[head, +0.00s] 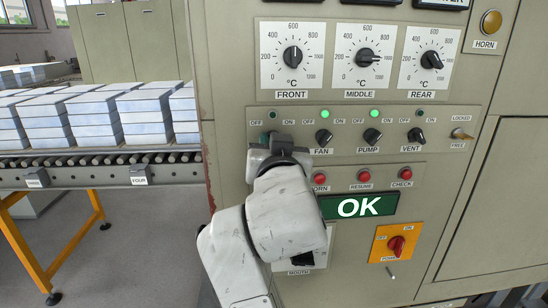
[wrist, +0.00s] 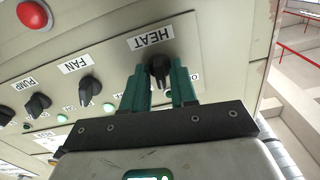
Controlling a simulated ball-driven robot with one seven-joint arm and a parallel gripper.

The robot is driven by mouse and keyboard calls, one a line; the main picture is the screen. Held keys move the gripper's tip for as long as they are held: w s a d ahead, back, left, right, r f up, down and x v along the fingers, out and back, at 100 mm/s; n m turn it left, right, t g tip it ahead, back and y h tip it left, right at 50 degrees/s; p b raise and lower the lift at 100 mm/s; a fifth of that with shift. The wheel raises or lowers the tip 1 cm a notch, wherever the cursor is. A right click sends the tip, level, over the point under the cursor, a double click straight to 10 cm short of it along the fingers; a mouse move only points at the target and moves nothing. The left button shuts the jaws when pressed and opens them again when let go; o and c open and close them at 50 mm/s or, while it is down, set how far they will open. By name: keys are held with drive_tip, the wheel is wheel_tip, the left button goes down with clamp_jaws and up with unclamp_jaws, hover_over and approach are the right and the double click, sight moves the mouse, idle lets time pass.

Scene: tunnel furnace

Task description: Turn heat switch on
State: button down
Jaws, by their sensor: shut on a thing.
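The black heat switch (wrist: 160,70) sits under the HEAT label in the wrist view, which shows the panel upside down. My gripper (wrist: 159,82) has its two green fingers on either side of this knob and is shut on it. In the head view my gripper (head: 270,142) is against the panel at the left end of the switch row and hides the heat switch. The small lamp (head: 272,114) above it looks dark. Which way the knob points is hard to tell.
Fan (head: 324,138), pump (head: 372,137) and vent (head: 416,136) switches stand to the right. The fan and pump lamps are lit green. Red buttons (head: 365,174) and the OK display (head: 358,207) lie below. A roller conveyor (head: 110,167) with stacked blocks is at the left.

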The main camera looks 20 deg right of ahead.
drive_tip(key=m+b, duration=0.4)
drive_tip(key=m, duration=0.1)
drive_tip(key=shift+f, duration=0.1)
drive_tip(key=shift+m, duration=0.4)
drive_tip(key=c, duration=1.2)
unclamp_jaws()
drive_tip(key=b+v, duration=0.1)
drive_tip(key=v, duration=0.9)
drive_tip(key=shift+s+a, duration=0.15)
drive_tip(key=shift+s, duration=0.2)
